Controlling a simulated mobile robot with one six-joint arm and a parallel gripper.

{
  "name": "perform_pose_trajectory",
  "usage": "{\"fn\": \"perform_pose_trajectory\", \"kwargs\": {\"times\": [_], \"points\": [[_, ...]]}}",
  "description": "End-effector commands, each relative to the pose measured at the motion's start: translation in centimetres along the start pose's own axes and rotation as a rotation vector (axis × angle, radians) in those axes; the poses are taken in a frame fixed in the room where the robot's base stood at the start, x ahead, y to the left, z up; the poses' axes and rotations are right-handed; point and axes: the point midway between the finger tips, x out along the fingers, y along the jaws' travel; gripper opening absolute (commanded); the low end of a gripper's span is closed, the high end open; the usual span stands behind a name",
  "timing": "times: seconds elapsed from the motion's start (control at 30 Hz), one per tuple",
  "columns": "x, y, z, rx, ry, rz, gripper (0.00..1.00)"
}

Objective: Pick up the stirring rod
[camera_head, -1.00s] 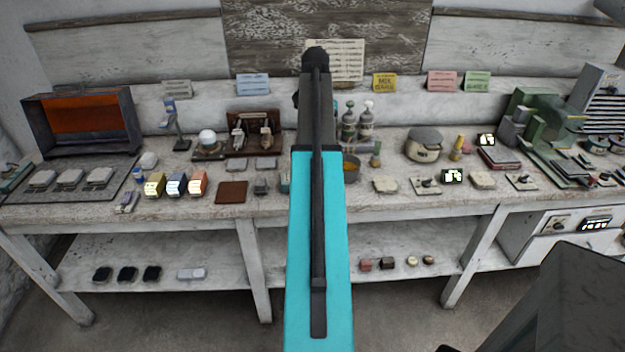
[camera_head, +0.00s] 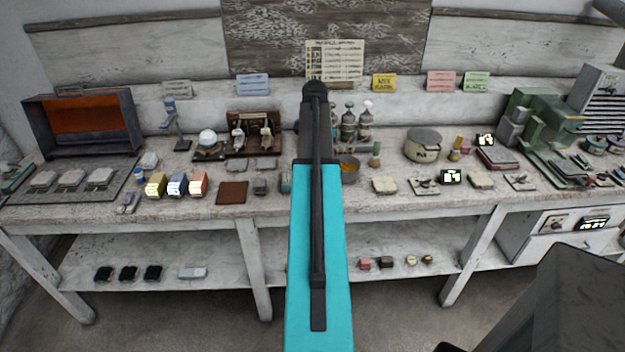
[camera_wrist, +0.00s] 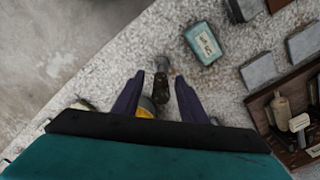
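My gripper (camera_wrist: 160,75) shows in the wrist view with its two dark purple fingers apart. A slim dark piece with a grey end (camera_wrist: 161,66), probably the stirring rod, shows between the fingers, with gaps on both sides. How near it is in depth I cannot tell. A yellow patch (camera_wrist: 147,105) beside it, partly hidden by the gripper, may be the contents of the round pot (camera_head: 350,172). In the head view my teal and black arm hides the gripper and the rod.
A small teal labelled box (camera_wrist: 203,43) lies close beyond the fingers. Several bottles (camera_head: 365,124) stand behind the pot. A round lidded tin (camera_head: 422,146) stands farther right on the crowded bench.

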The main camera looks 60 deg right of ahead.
Motion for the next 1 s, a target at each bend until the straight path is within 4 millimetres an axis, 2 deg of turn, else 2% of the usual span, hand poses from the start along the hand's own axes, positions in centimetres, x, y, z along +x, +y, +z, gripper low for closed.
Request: {"fn": "perform_pose_trajectory", "kwargs": {"times": [0.37, 0.8, 1.0], "points": [[0.4, 0.0, 0.1, -0.001, -0.001, 0.001, 0.39], [4.2, 0.1, 0.5, -0.001, -0.002, 0.002, 0.39], [5.1, 0.0, 0.4, -0.002, 0.0, 0.0, 0.39]]}}
